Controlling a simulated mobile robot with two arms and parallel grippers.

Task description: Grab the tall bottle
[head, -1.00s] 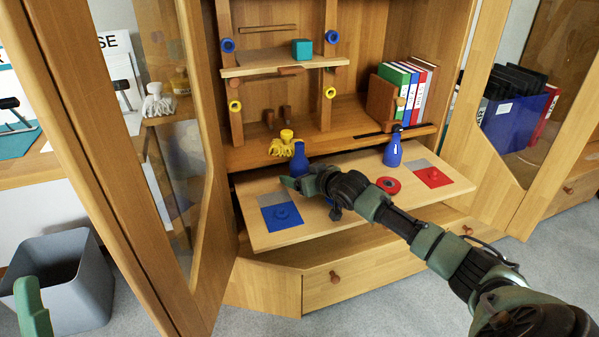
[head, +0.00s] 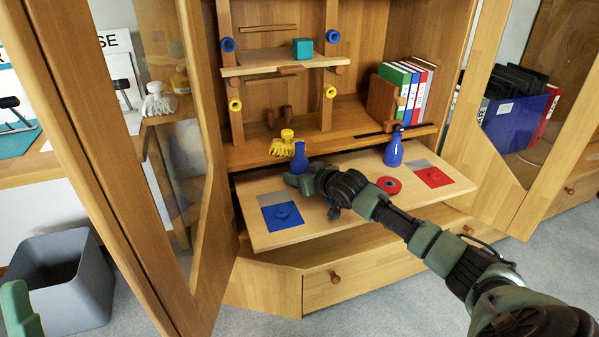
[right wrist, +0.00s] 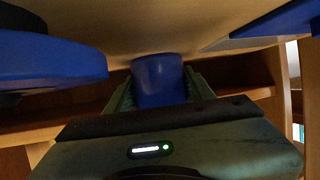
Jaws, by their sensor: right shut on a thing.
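A blue bottle (head: 300,158) stands at the left back of the pull-out board, its lower part hidden by my right gripper. My right gripper (head: 300,182) is low at the bottle and shut on it. In the right wrist view the blue bottle (right wrist: 158,80) sits between the two green fingers (right wrist: 160,90). A second blue bottle (head: 393,151) with a dark top stands farther right, apart from the gripper. I cannot tell for sure which bottle is taller. A green part of my left gripper (head: 17,308) shows at the lower left edge; its jaw opening cannot be seen.
The pull-out board (head: 300,232) carries a blue square (head: 281,217), a red square (head: 433,177) and a red ring (head: 389,185). A yellow mop-like thing (head: 283,145) is just behind the held bottle. The shelf (head: 345,110) and open cabinet doors border the space.

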